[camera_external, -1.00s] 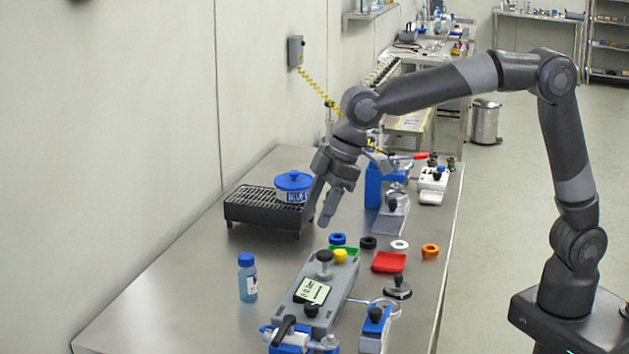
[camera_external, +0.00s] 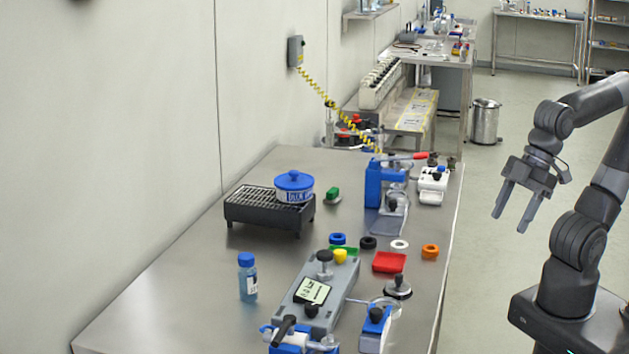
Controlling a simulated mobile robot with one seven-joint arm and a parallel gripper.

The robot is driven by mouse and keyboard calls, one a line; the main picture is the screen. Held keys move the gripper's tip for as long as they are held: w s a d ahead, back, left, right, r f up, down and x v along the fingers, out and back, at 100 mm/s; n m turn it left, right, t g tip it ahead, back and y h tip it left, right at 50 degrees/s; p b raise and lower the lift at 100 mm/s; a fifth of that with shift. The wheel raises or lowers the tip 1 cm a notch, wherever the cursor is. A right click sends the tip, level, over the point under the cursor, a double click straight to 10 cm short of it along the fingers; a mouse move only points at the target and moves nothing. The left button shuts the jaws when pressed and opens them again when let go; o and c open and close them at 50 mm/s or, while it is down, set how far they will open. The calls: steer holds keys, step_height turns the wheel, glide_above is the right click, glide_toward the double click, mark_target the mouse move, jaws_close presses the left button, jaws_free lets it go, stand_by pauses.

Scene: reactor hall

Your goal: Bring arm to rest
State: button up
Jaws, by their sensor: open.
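My gripper (camera_external: 515,210) is at the right of the external view, off the table's right edge and above the floor. Its two fingers point down and stand apart, with nothing between them. My arm is folded back close to its base, with the upper part cut off by the right edge of the picture.
The steel table (camera_external: 190,290) holds a black grill rack (camera_external: 262,212) with a blue-lidded pot (camera_external: 294,188), a blue bottle (camera_external: 247,278), a grey device (camera_external: 318,290), a red block (camera_external: 389,262) and a blue press (camera_external: 385,183). Open floor lies right of the table, with a bin (camera_external: 485,121) behind.

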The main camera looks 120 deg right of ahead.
steer(key=shift+s+a+f, duration=0.25)
steer(key=shift+s+f, duration=0.45)
steer(key=shift+s, duration=0.3)
